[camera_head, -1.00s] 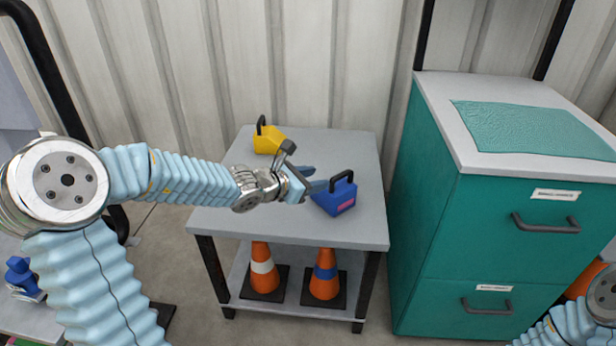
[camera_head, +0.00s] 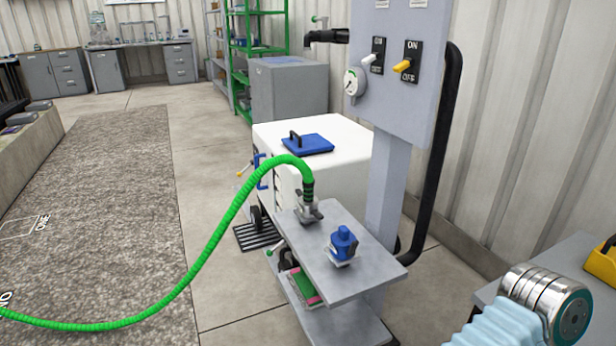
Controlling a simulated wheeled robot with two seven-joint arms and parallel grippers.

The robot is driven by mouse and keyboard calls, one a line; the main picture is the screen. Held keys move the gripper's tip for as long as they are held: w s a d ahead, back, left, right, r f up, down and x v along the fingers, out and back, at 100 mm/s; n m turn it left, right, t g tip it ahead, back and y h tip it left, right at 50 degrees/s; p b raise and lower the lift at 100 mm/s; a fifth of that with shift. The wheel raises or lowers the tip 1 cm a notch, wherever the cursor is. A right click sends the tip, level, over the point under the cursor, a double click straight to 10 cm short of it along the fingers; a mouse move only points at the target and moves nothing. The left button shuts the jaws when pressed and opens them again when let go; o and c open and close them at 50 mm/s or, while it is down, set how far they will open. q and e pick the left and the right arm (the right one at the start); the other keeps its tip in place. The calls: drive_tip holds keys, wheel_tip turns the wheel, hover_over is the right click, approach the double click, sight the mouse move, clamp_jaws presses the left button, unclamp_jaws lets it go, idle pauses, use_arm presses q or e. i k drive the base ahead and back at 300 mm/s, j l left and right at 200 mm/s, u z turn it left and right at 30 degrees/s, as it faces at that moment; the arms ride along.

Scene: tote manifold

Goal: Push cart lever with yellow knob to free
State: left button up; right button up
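The cart is a white box (camera_head: 342,140) on wheels with a blue lid plate (camera_head: 308,144) on top, standing on the floor at mid-picture. A small lever with a yellow knob (camera_head: 240,173) sticks out at the cart's left side. The lever is small in the picture and its exact setting cannot be told. A blue handle (camera_head: 261,172) is beside it on the cart. Neither of my grippers is in view. Only a bent joint of my arm shows at the bottom right, well away from the cart.
A grey stand (camera_head: 345,268) carries the green hose's (camera_head: 222,232) end and a blue-topped fitting (camera_head: 342,245), partly blocking the cart. A panel (camera_head: 402,30) with a gauge and two switches rises behind. Floor and grey mat (camera_head: 110,220) at left are clear, except for the hose.

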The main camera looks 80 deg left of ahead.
sight(239, 175)
drive_tip(key=i+l+u, duration=0.15)
drive_tip(key=u, duration=1.5)
